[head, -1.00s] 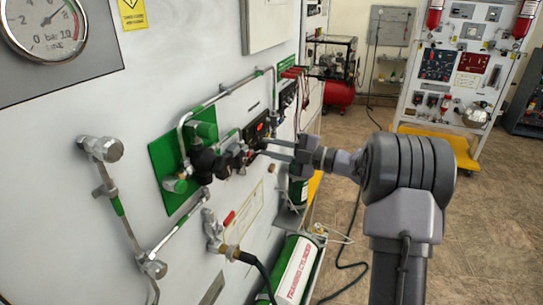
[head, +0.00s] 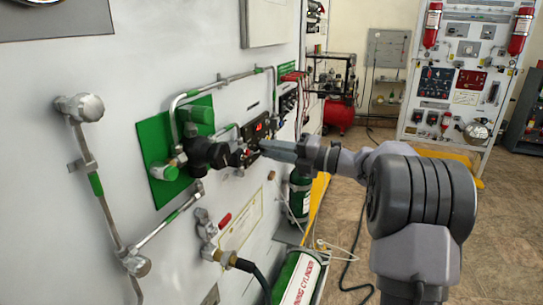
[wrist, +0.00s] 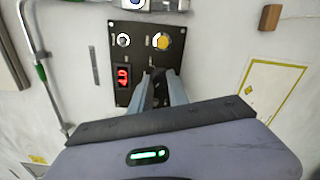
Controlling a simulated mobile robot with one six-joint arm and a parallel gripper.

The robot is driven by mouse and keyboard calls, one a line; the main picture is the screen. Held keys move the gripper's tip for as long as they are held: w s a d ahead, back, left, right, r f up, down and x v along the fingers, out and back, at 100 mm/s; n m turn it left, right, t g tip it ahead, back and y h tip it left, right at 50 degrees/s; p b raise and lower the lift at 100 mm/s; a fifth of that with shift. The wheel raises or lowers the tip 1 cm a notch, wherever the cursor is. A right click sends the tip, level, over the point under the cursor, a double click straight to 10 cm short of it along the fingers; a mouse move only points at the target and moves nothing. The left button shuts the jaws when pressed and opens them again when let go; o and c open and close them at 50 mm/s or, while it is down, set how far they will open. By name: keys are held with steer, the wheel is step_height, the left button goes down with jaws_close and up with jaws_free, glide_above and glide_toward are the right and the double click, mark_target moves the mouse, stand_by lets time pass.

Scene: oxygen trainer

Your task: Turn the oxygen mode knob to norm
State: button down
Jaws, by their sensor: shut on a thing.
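In the head view, a black regulator (head: 206,153) on a green plate (head: 154,139) stands out from the wall left of my gripper. Metal pipes run around it. A green training cylinder (head: 297,279) lies below. The floor to the right is open.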

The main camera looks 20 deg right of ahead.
steer(key=shift+n, duration=0.3)
steer(key=c, duration=1.3)
jaws_free()
steer(key=shift+o, duration=0.2)
steer(key=shift+d, duration=0.1)
steer(key=p+v, duration=0.5)
steer(key=v, duration=1.2)
steer(key=shift+s, duration=0.2)
steer(key=shift+r, duration=0.1)
